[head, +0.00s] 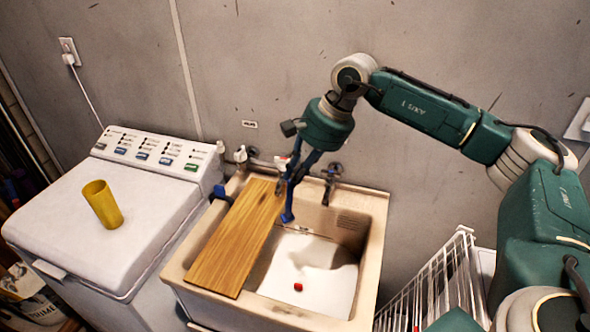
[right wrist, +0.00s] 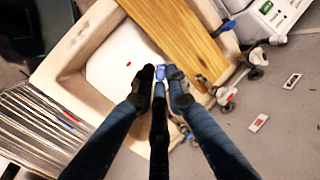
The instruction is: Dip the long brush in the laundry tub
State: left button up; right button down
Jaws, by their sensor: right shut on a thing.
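The laundry tub (head: 372,240) is a beige sink beside the washing machine, with a white basin inside. My right gripper (head: 290,186) is over the back of the tub, pointing down, shut on a blue thing that I take for the long brush (head: 287,215). The brush's lower end hangs over the basin's back part; I cannot tell whether it touches anything. In the right wrist view, the dark fingers of my right gripper (right wrist: 160,75) close around it and hide most of it. The tub's rim also shows there (right wrist: 62,55). My left gripper is out of view.
A wooden board (head: 235,240) lies across the tub's left side. A small red thing (head: 298,287) is in the basin. Taps (head: 330,180) line the back rim. A white wire rack (head: 435,285) is at right.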

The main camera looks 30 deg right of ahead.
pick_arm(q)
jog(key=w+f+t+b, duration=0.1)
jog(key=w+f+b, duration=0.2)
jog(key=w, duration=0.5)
pick_arm(e)
jog(key=f, duration=0.4)
jog(key=shift+w+a, duration=0.1)
jog(key=shift+w, duration=0.15)
pick_arm(q)
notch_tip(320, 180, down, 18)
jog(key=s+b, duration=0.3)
jog(key=b, duration=1.4)
pick_arm(e)
notch_tip(320, 180, down, 22)
jog(key=shift+r, duration=0.15)
pick_arm(q)
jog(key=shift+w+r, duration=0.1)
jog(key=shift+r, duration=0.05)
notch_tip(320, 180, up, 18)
jog(key=p, duration=1.7)
jog(key=shift+p, duration=0.35)
pick_arm(e)
notch_tip(320, 180, up, 28)
